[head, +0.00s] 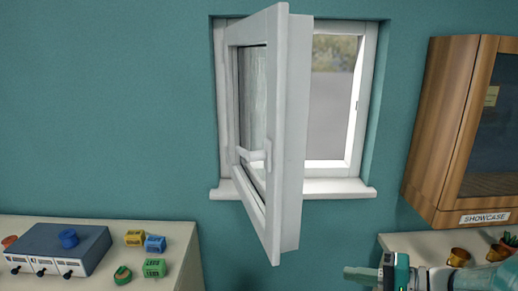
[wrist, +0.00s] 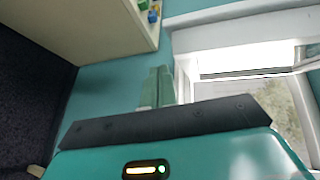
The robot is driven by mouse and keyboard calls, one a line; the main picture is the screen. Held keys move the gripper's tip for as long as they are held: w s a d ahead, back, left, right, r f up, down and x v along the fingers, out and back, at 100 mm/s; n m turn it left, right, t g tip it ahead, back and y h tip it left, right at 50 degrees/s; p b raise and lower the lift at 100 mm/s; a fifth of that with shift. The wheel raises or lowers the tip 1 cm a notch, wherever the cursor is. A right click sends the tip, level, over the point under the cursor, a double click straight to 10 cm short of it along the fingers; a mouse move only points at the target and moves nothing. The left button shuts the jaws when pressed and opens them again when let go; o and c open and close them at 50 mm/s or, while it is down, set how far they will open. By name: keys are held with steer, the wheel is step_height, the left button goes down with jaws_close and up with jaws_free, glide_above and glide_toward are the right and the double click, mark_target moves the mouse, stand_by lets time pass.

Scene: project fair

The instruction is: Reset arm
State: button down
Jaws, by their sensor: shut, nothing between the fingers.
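My gripper (head: 352,272) shows at the bottom right of the head view, pointing left, in front of the wall and below the window. In the wrist view its two greenish fingers (wrist: 157,88) are together, with nothing held. The white window sash (head: 290,130) stands swung open into the room, its handle (head: 252,154) on the face turned left. My gripper is apart from the sash, to its lower right. Most of my arm is outside the head view.
A left table (head: 190,235) carries a blue-grey box (head: 60,245) and several small coloured blocks. A wooden showcase cabinet (head: 440,130) hangs at the right, above a right table (head: 395,240) with brown cups (head: 459,257). The wall between tables is clear below the sash.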

steer(key=s+a+f+n+g+h, duration=0.2)
steer(key=s+a+n+g+h, duration=0.25)
steer(key=s+a+h, duration=0.6)
steer(key=s+d+r+n+t+h, duration=0.1)
steer(key=s+d+r+t+h, duration=0.2)
steer(key=d, duration=0.1)
steer(key=shift+s+d, duration=0.35)
steer(key=shift+s, duration=0.05)
steer(key=shift+r+n, duration=0.1)
steer(key=shift+n, duration=0.15)
stand_by(0.9)
